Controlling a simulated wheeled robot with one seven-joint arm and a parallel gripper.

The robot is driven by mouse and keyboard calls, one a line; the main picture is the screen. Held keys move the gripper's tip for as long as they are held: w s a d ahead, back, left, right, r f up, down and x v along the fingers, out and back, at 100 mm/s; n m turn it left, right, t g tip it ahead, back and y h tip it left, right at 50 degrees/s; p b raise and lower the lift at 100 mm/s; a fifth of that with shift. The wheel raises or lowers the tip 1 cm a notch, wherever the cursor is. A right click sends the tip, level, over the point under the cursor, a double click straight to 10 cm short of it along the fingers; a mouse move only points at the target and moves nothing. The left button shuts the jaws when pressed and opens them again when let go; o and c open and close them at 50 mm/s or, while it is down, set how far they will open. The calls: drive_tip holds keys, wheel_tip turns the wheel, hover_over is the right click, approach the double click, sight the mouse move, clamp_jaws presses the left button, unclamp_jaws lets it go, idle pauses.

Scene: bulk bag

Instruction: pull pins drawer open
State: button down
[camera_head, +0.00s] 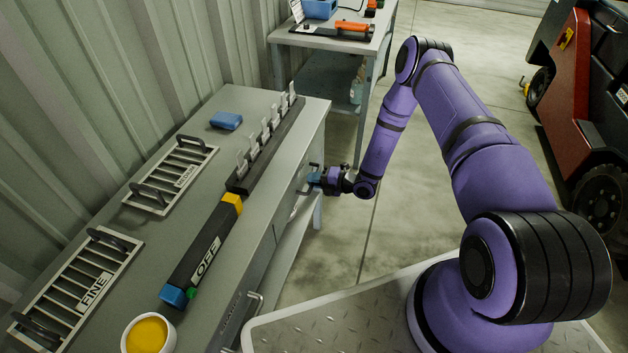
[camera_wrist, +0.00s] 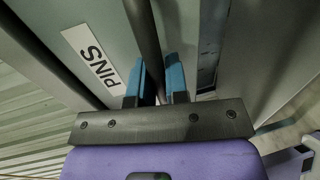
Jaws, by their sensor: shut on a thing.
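The pins drawer (camera_wrist: 100,20) shows in the wrist view as a grey-green front with a white label (camera_wrist: 91,58) reading PINS. A dark bar handle (camera_wrist: 143,32) runs down from the top edge of that view, beside the label. My gripper (camera_wrist: 160,88) has its blue fingers on either side of the handle, shut on it. In the head view my gripper (camera_head: 311,180) is at the front of the workbench near its far end. The drawer front is seen edge-on there and partly hidden, so I cannot tell how far it stands out.
Another handle (camera_head: 254,302) is nearer. Open floor (camera_head: 400,225) lies right of the bench.

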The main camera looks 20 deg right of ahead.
drive_tip(key=f+v, duration=0.2)
drive_tip(key=v, duration=1.2)
drive_tip(key=f+v, duration=0.3)
drive_tip(key=v, duration=1.2)
drive_tip(key=shift+s+d+f, duration=0.35)
drive_tip(key=shift+s+d, duration=0.1)
drive_tip(key=c, duration=1.1)
unclamp_jaws()
drive_tip(key=v, duration=1)
drive_tip(key=shift+s+d, duration=0.25)
drive_tip(key=shift+r, duration=0.15)
